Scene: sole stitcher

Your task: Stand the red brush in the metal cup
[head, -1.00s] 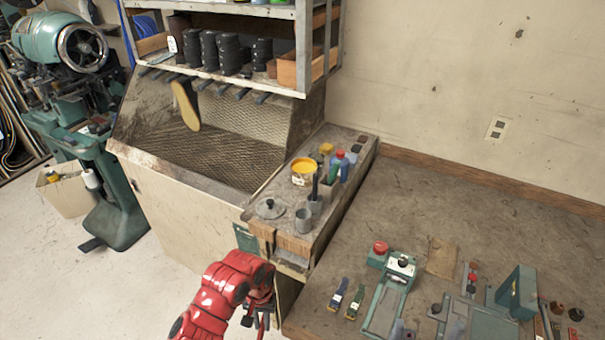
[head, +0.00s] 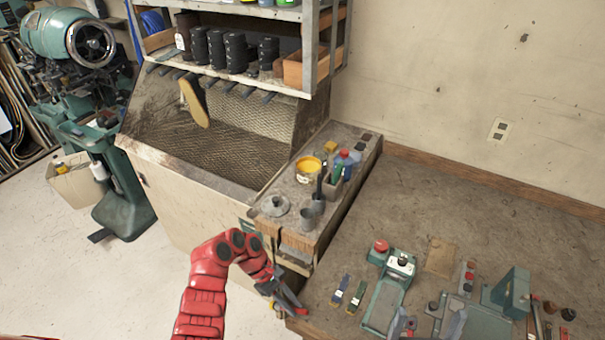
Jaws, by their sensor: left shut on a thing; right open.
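My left gripper (head: 284,298) is in front of and below that shelf, near the left corner of the workbench. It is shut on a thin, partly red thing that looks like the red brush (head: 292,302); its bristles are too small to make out. The gripper and brush are apart from the cup. My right gripper cannot be made out in the head view.
The shelf also holds the metal lid (head: 275,206), a yellow-topped tin (head: 309,169), a dark upright tool (head: 320,186) close behind the cup, and several small bottles. The workbench (head: 440,200) has green fixtures at its front; its back is clear.

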